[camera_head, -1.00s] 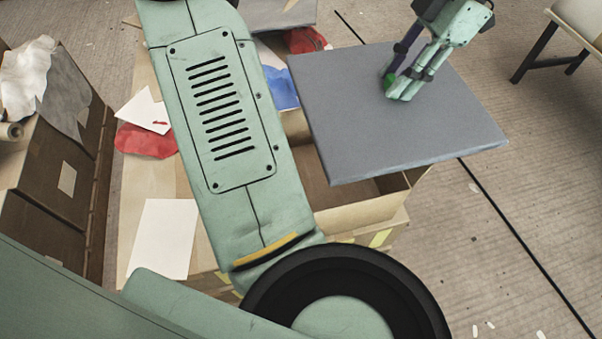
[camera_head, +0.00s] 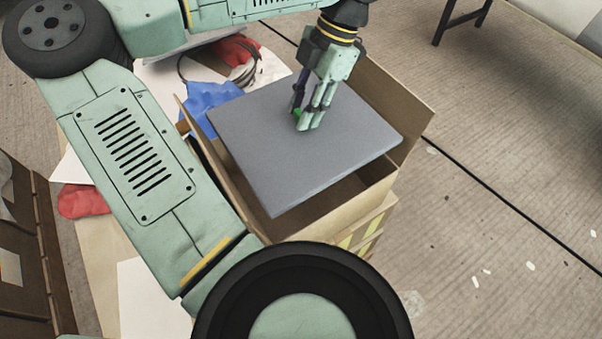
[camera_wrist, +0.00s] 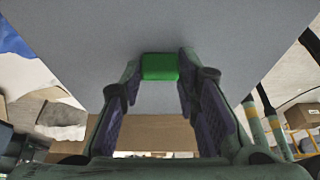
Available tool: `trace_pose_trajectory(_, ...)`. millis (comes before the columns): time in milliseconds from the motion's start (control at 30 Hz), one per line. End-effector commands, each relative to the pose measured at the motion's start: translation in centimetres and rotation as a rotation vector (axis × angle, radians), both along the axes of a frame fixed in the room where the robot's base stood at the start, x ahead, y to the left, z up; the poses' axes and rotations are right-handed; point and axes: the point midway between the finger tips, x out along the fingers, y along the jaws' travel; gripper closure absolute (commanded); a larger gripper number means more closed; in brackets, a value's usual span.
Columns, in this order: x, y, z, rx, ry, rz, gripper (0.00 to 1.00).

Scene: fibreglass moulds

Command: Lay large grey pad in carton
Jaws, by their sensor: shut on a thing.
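The large grey pad (camera_head: 300,150) is a flat slab with a small green grip block (camera_wrist: 160,66) on its upper face. My gripper (camera_head: 306,118) is shut on the green block, above the pad's middle. The carton (camera_head: 350,212) is open, with its far right flap (camera_head: 395,105) standing up. The pad lies over the carton's opening, slightly tilted and turned against its walls. A dark gap shows between the pad and the near right wall. In the wrist view the pad (camera_wrist: 230,30) fills the upper part. Most of the carton's inside is hidden by the pad.
A blue cloth (camera_head: 208,103) lies left of the carton and a red cloth (camera_head: 236,50) behind it. Another red piece (camera_head: 82,201) and white sheets (camera_head: 150,298) lie at left. The floor (camera_head: 480,200) at right is clear apart from small scraps.

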Motion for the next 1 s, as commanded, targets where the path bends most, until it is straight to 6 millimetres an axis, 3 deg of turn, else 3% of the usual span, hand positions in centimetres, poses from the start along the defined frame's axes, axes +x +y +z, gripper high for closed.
trace_pose_trajectory(533, -0.1, -0.1, -14.5, -0.002, 0.004, 0.000, 1.00)
trace_pose_trajectory(1000, 0.0, 0.0, -20.6, -0.002, 0.002, 0.001, 1.00)
